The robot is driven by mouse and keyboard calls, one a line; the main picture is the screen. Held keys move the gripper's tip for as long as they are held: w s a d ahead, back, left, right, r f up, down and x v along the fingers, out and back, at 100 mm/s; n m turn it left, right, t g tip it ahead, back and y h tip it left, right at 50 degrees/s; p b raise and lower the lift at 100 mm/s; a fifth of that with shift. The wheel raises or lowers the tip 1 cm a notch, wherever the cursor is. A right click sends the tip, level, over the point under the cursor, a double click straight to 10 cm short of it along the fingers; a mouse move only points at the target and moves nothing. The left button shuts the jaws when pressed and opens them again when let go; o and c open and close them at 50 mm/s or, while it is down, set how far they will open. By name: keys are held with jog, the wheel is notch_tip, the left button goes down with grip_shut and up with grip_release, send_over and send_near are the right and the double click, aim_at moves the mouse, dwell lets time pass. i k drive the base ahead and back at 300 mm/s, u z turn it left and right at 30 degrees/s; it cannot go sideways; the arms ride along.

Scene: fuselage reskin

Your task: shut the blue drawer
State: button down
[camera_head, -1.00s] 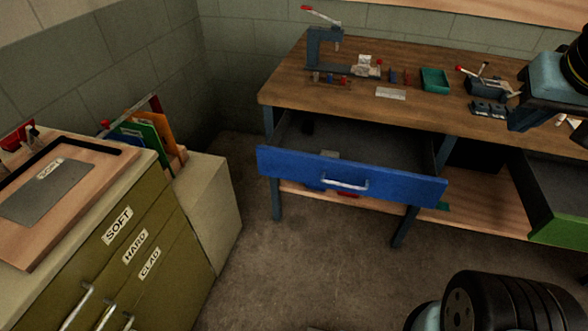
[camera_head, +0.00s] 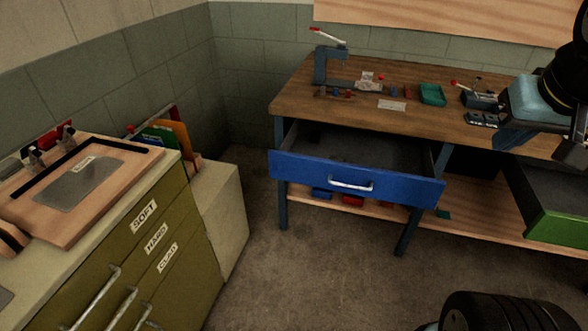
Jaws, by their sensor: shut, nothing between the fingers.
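The blue drawer (camera_head: 356,178) under the left part of the wooden bench is pulled well out. Its front has a silver bar handle (camera_head: 352,186), and its dark open inside shows behind the front. My gripper (camera_head: 506,141) is at the right, dark and shut, below a teal part of my arm. It appears in front of the bench edge, to the right of the blue drawer and apart from it. The fingertips are small and dark, so their detail is hard to see.
A green drawer (camera_head: 558,212) is open at the right. The bench top (camera_head: 350,118) carries a press (camera_head: 325,66), a green tray (camera_head: 433,95) and small tools. An olive cabinet (camera_head: 150,250) stands at the left. The floor (camera_head: 320,270) before the blue drawer is clear.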

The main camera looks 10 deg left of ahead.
aim_at(394, 168)
jog(key=u, duration=0.05)
jog(key=i, duration=0.9)
jog(key=z, duration=0.05)
